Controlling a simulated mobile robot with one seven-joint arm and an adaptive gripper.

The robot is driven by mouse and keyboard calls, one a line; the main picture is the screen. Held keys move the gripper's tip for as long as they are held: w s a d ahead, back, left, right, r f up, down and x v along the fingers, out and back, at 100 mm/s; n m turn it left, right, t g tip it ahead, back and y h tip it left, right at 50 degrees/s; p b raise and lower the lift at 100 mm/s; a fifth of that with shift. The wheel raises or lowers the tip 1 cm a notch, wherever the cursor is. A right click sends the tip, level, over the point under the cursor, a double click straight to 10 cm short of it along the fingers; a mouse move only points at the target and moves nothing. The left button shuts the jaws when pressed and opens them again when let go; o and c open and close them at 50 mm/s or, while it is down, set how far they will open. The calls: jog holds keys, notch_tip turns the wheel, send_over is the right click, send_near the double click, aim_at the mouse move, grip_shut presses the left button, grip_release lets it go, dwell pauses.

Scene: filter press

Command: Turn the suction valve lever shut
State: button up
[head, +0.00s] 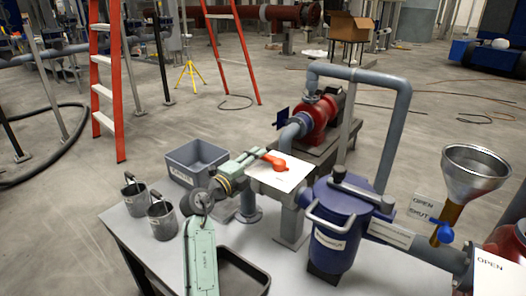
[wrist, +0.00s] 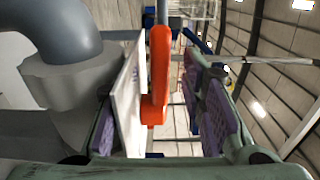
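The orange suction valve lever (head: 276,162) lies over a white plate (head: 282,176) on the pipework at the table's middle. My pale green gripper (head: 256,157) reaches in from the left, its fingertips close to the lever's left end. In the wrist view the lever (wrist: 159,72) stands upright between my two purple finger pads. My gripper (wrist: 157,118) is open, with a clear gap between the lever and the right pad. The white plate (wrist: 130,92) shows edge-on between the left pad and the lever. I cannot tell whether the left pad touches the plate.
A blue vessel (head: 332,238) with a bar handle stands right of the valve. A red pump (head: 322,115) and grey pipes are behind. A funnel (head: 472,172) with a blue handle (head: 440,232) stands at the right. Two buckets (head: 161,218) and a grey bin (head: 196,160) are left.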

jog(key=shift+p+x, duration=0.5)
jog(key=shift+x, duration=1.35)
jog(key=shift+c, duration=0.4)
grip_shut()
